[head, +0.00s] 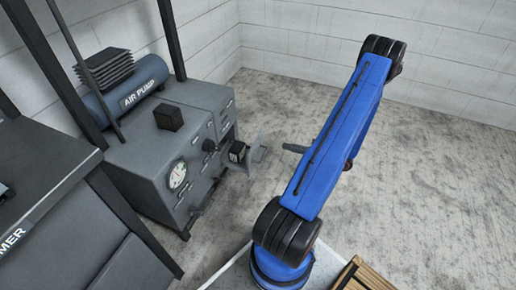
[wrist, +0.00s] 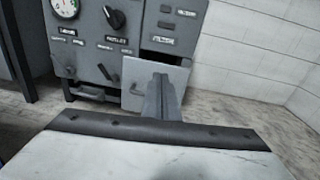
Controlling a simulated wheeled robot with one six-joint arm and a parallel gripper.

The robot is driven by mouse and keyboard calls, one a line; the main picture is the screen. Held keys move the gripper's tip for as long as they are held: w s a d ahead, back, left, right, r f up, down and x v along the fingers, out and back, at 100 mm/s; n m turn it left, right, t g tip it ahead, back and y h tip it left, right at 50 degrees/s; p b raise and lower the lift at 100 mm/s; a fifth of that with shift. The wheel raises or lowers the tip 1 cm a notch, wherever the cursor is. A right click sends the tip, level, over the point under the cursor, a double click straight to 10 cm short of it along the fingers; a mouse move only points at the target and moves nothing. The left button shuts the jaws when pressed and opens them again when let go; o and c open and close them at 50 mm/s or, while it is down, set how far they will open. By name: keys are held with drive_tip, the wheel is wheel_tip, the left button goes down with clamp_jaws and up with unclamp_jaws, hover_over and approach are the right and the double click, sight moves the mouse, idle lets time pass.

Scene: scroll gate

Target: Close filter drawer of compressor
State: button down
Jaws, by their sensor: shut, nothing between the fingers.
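The compressor (head: 165,150) is a grey cabinet with a gauge and knob; its front also shows in the wrist view (wrist: 90,45). The filter drawer (head: 257,154) stands out from the right part of its front, with a dark block (head: 238,151) inside. In the wrist view the drawer's light grey front panel (wrist: 133,72) faces me, partly hidden by my gripper. My gripper (head: 286,147) is shut and empty, to the right of the drawer in the head view with a small gap. In the wrist view my gripper (wrist: 158,78) points at the panel; contact cannot be judged there.
A blue air pump tank (head: 130,97) sits on the cabinet's top inside dark frame posts. A dark grey bench (head: 40,170) stands at the left. A wooden crate (head: 362,276) is at the bottom. The concrete floor (head: 420,180) right of the drawer is open.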

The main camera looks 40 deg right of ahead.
sight(257, 141)
drive_tip(key=shift+m+t+h, duration=0.4)
drive_tip(key=shift+m+h, duration=0.1)
drive_tip(key=shift+m, duration=0.1)
drive_tip(key=x, duration=0.4)
drive_tip(key=f+x, duration=0.1)
drive_tip(key=x, duration=0.3)
drive_tip(key=f+x, duration=0.1)
drive_tip(key=x, duration=0.3)
drive_tip(key=shift+w+a, duration=0.2)
drive_tip(key=x, duration=1.4)
drive_tip(key=shift+w+a, duration=0.2)
drive_tip(key=shift+w, duration=0.1)
drive_tip(key=shift+w+a, duration=0.2)
drive_tip(key=shift+w, duration=0.35)
